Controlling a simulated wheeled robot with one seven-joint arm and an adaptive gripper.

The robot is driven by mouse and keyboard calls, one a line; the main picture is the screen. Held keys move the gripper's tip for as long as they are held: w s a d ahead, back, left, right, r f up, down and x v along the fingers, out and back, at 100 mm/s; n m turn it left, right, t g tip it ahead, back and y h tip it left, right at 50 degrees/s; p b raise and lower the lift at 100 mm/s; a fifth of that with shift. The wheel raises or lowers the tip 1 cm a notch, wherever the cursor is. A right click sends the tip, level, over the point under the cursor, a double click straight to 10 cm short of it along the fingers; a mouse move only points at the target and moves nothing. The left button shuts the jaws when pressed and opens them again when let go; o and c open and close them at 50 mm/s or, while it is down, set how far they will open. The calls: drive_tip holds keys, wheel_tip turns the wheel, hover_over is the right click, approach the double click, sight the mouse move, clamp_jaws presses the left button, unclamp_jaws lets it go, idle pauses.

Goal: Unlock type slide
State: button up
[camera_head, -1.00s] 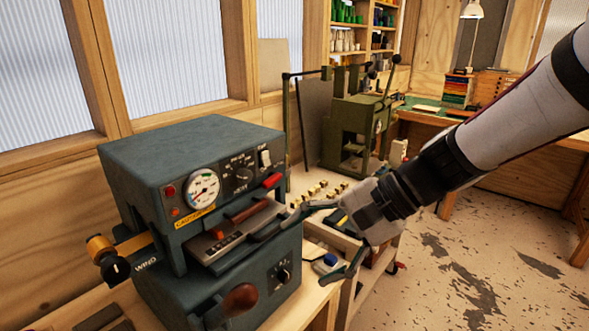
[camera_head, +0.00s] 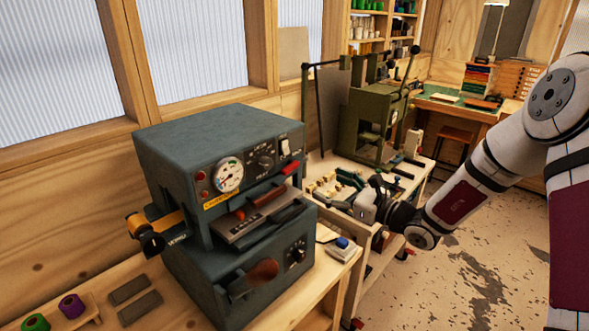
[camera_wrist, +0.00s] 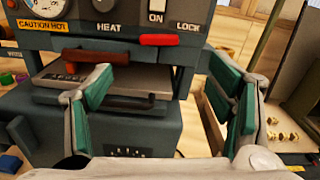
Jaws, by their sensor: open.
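The dark blue-grey foil press (camera_head: 215,135) stands on the bench at left. Its type slide (camera_head: 240,228) sits in the slot, with a brown handle (camera_head: 254,216) on it. A red lever (camera_head: 291,167) sits at the press's right front edge. In the wrist view the red lever (camera_wrist: 160,39) lies flat beside the word LOCK, and the type slide (camera_wrist: 75,85) is partly behind the left finger. My gripper (camera_head: 342,192) is open and empty, right of the press. In the wrist view its green-padded fingers (camera_wrist: 170,98) stand wide apart, below the lever.
A blue button box (camera_head: 341,244) lies on the bench. A green machine (camera_head: 370,120) and small brass pieces stand on the cart at right.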

sight(293, 168)
drive_tip(key=x, duration=1.3)
drive_tip(key=shift+c, duration=0.6)
